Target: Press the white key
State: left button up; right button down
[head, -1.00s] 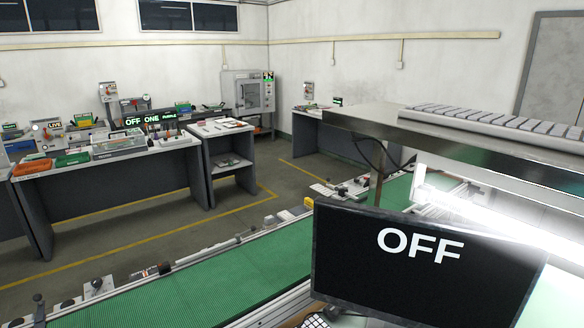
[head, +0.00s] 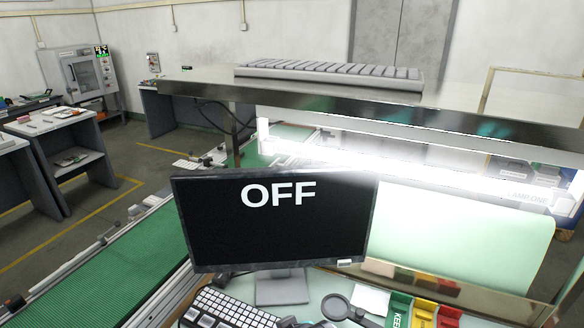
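A keyboard (head: 228,308) with light keys lies on the desk below the monitor, cut off by the bottom edge of the head view. A second keyboard (head: 330,72), grey, lies on the metal shelf above the monitor. I cannot tell which key on either is the white key. The monitor (head: 280,225) stands on the desk and reads "OFF". Neither of my grippers shows in the head view.
A bright lamp (head: 400,175) hangs under the metal shelf (head: 480,120). A magnifying glass (head: 337,307) and coloured bins (head: 424,308) are on the desk (head: 325,286) at right. A green conveyor (head: 115,260) runs along the left.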

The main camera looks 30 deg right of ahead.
aim_at(341, 264)
jog(key=z, duration=1.45)
